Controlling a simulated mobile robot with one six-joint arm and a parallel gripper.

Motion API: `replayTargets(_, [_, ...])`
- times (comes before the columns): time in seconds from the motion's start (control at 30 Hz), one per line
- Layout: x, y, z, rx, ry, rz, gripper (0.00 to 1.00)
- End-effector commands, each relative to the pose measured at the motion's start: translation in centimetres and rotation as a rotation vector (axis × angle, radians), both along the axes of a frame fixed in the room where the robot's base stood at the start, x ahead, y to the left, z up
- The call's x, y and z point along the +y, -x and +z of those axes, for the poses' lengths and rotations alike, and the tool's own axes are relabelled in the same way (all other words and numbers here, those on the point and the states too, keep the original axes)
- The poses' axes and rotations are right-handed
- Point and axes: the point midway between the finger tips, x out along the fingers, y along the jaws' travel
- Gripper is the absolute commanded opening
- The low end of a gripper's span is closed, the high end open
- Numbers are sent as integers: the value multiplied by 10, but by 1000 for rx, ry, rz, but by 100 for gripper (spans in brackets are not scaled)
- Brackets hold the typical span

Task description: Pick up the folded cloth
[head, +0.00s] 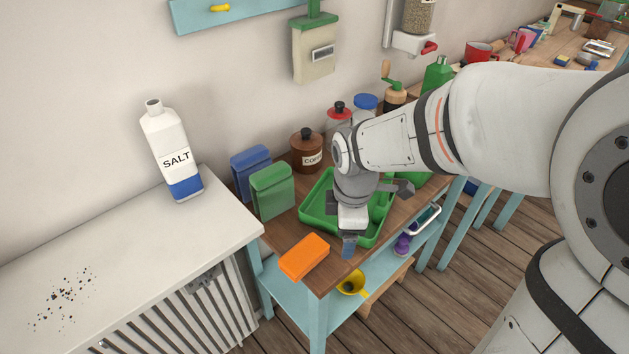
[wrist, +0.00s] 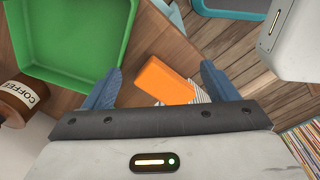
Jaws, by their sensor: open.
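The only thing that looks like the folded cloth is an orange, soft-edged slab (head: 304,257). It lies flat at the near left corner of the wooden tabletop (head: 318,279). The orange slab also shows in the wrist view (wrist: 163,81), where it appears between my two blue fingers. My gripper (head: 349,246) points down to the right of the slab in the head view, by the near edge of the green tray, apart from the slab. My gripper's fingers (wrist: 163,73) are spread wide with nothing held between them.
The green tray (head: 315,222) lies behind my gripper. Blue (head: 245,163) and green (head: 272,190) upright blocks and a brown coffee jar (head: 307,150) stand along the back left. A white salt bottle (head: 172,150) stands on the white radiator cover (head: 120,250). A yellow funnel (head: 352,283) lies below.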

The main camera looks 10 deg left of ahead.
Motion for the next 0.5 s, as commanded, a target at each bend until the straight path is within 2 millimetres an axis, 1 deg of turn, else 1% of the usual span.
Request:
replayTargets(0.03, [20,-1,3,17,16,161,80])
replayTargets(0.1, [41,-2,-3,27,28,359,80])
replayTargets(0.2, [65,0,-11,40,43,580,80])
replayTargets(0.33, [82,2,-18,47,51,752,80])
replayTargets(0.5, [88,3,-33,53,54,814,80])
